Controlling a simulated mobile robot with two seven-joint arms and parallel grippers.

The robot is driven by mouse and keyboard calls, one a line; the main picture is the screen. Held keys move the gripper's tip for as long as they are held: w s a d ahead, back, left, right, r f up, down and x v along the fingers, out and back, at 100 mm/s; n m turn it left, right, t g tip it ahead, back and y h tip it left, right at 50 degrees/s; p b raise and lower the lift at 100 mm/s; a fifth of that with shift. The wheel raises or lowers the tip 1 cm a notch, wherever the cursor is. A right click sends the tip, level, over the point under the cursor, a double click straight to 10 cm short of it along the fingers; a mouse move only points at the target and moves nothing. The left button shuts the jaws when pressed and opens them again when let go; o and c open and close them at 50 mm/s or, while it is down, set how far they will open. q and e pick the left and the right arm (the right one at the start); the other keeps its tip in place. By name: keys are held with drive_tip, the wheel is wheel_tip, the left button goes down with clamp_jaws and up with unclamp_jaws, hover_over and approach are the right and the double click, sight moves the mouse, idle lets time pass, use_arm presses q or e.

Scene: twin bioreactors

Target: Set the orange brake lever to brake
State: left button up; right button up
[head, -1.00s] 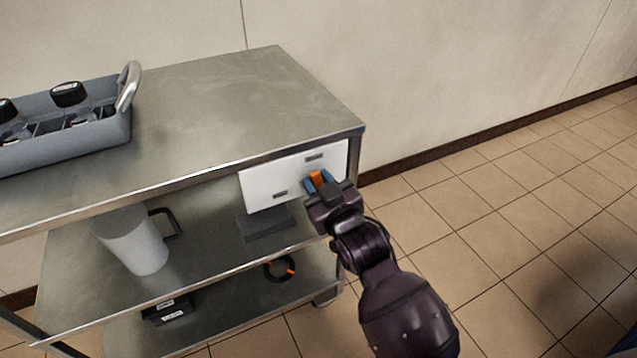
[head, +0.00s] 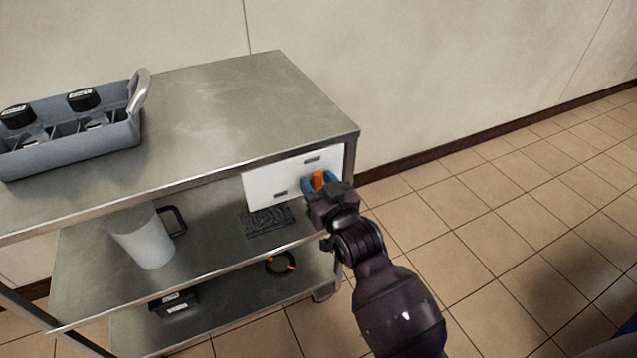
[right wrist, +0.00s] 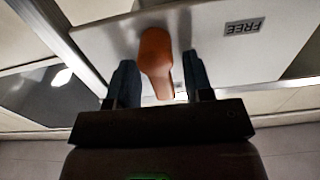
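The orange brake lever (head: 318,180) sits on a white panel (head: 268,188) on the front of the steel cart. In the right wrist view the lever (right wrist: 156,62) stands between the two blue fingers of my right gripper (right wrist: 160,85), with a visible gap on each side. The gripper is open around it. In the head view the right gripper (head: 319,185) is at the panel's right part. A dark label reading FREE (right wrist: 244,27) shows beside the lever in the wrist view. Two small dark labels show on the panel in the head view, too small to read. My left gripper is out of view.
The cart top (head: 225,110) holds a grey caddy (head: 75,150) with black-capped bottles at left. Below are a white jug (head: 145,240), a dark mat-like item (head: 265,222), a black box (head: 173,303) and a black-and-orange ring (head: 281,264). Tiled floor (head: 490,220) right of the cart is clear.

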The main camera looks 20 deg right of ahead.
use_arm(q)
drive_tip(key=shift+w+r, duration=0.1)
use_arm(e)
drive_tip(key=shift+s+r, duration=0.1)
drive_tip(key=shift+s, duration=0.25)
use_arm(q)
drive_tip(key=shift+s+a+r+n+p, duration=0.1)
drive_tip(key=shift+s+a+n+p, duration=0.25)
drive_tip(key=shift+p, duration=0.7)
use_arm(e)
drive_tip(key=s, duration=1)
drive_tip(key=shift+d, duration=0.2)
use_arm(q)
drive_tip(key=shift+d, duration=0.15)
